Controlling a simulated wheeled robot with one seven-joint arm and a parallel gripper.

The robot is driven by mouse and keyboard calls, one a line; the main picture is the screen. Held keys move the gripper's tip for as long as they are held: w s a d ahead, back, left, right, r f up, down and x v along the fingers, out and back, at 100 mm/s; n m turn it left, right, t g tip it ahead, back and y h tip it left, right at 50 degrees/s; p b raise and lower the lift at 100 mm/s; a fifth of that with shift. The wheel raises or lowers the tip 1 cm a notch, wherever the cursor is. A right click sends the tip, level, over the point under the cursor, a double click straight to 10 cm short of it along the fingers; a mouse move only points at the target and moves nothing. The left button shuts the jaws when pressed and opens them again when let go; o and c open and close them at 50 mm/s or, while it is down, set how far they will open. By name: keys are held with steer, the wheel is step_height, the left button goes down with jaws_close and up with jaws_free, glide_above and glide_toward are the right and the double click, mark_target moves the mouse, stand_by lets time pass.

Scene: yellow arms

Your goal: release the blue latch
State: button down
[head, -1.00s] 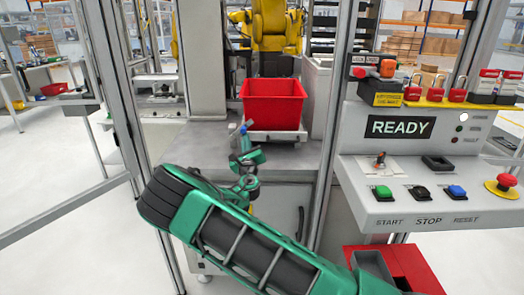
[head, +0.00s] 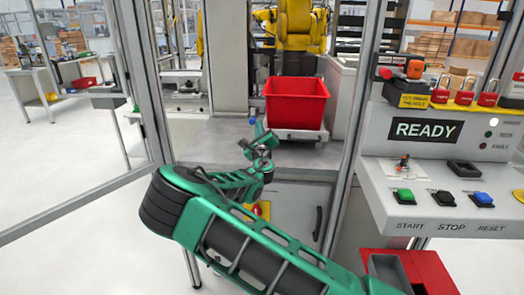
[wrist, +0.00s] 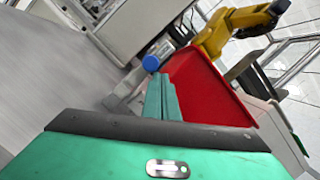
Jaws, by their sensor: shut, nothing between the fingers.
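The blue latch shows as a small blue knob (head: 252,115) at the left of the red bin in the head view. In the wrist view it is a round blue cap (wrist: 152,63) just beyond my fingertips. My gripper (head: 260,131) is shut and empty. In the wrist view its green fingers (wrist: 160,88) lie together, pointing at the cap. The fingertips look very close to the cap; I cannot tell whether they touch it.
A red bin (head: 297,103) sits on a fixture behind my gripper, with a yellow robot arm (head: 297,25) beyond. The grey worktop (head: 215,145) is clear at left. A frame post (head: 352,130) and a control panel (head: 440,185) reading READY stand at right.

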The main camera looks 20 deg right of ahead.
steer(key=shift+w+a+r, duration=0.15)
steer(key=shift+a+r, duration=0.15)
stand_by(0.4)
